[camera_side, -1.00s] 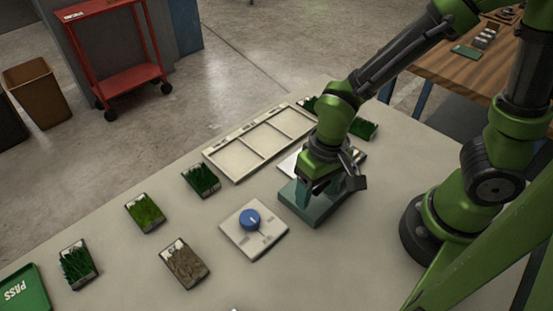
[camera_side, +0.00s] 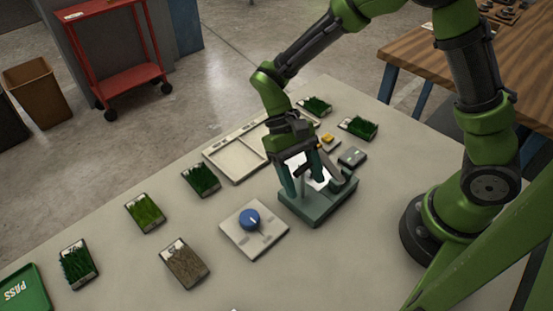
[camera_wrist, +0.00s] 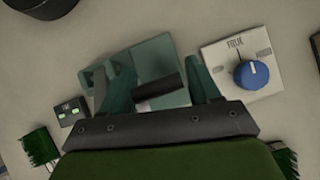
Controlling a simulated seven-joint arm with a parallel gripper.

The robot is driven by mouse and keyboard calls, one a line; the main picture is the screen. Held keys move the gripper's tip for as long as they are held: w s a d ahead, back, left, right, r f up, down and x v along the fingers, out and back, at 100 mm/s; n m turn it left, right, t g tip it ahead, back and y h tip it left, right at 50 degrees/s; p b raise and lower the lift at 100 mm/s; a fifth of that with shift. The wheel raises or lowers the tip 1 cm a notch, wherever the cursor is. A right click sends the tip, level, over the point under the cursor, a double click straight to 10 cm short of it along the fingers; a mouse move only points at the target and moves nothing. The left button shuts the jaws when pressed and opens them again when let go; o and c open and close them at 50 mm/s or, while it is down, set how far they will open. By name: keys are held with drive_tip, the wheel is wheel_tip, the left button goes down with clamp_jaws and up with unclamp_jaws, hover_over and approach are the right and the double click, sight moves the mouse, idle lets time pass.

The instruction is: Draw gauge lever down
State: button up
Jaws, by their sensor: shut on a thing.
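The gauge is a dark teal block-like device (camera_side: 318,208) on the table, with its base below my gripper (camera_side: 304,180). In the wrist view the gauge's teal base (camera_wrist: 160,58) lies behind my fingers. A dark cylindrical lever grip (camera_wrist: 158,90) runs crosswise between the two teal fingers. My gripper is shut on this lever grip, pointing down over the gauge. In the side view the fingers and gauge parts overlap, so the lever's exact angle is hard to tell.
A white plate with a blue knob (camera_side: 249,219) sits just left of the gauge. A small grey box (camera_side: 352,157) is close on its right. Turf samples (camera_side: 201,180) and a divided tray (camera_side: 236,160) lie around. The front right of the table is clear.

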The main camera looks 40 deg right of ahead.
drive_tip(key=shift+w+a+f+g, duration=0.1)
drive_tip(key=shift+w+a+g, duration=0.15)
drive_tip(key=shift+g, duration=0.15)
drive_tip(key=shift+w, duration=0.4)
drive_tip(key=o, duration=1.4)
drive_tip(key=shift+d, duration=0.1)
